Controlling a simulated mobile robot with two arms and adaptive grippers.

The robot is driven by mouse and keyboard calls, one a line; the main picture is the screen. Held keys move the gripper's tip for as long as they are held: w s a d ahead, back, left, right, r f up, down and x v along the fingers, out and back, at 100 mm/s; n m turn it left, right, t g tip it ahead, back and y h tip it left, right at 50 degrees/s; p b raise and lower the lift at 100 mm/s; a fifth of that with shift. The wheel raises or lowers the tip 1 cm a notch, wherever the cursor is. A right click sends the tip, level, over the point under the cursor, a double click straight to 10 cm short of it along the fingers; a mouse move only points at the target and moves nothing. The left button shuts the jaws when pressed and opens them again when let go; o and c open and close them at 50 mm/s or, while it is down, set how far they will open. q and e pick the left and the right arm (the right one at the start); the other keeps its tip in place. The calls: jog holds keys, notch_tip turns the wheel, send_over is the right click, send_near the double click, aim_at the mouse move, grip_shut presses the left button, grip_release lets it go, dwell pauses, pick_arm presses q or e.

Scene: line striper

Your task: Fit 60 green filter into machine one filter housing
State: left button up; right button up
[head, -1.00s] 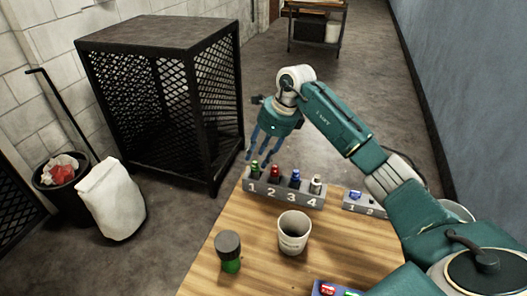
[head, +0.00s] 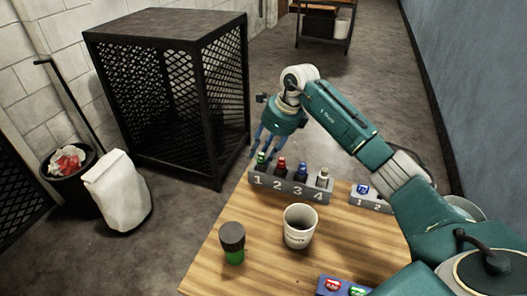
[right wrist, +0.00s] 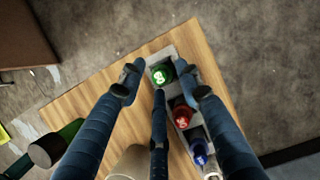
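A green filter (head: 262,158) with a white marking on top stands in slot 1 of a grey numbered rack (head: 286,187). It also shows in the right wrist view (right wrist: 161,74); I cannot read the marking surely. My right gripper (head: 270,148) is just above slot 1, pointing down. In the right wrist view its blue fingers (right wrist: 158,88) are spread, with the green filter between and beyond their tips. No grip on it shows. My left gripper is out of view. I cannot tell which thing is machine one's filter housing.
Red (head: 281,163), blue (head: 300,170) and pale (head: 322,177) items fill slots 2 to 4. A cup (head: 299,228), a black-capped green cylinder (head: 232,243), a smaller numbered rack (head: 371,200) and a blue tray (head: 330,287) share the wooden table. A black mesh cage (head: 170,90) stands behind.

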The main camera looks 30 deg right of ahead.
jog(key=shift+c, duration=0.3)
grip_shut()
jog(key=shift+r+p, duration=0.45)
jog(key=shift+r, duration=0.25)
jog(key=shift+r+p, duration=2.25)
jog(key=shift+r, duration=1.25)
jog(key=shift+f, duration=0.1)
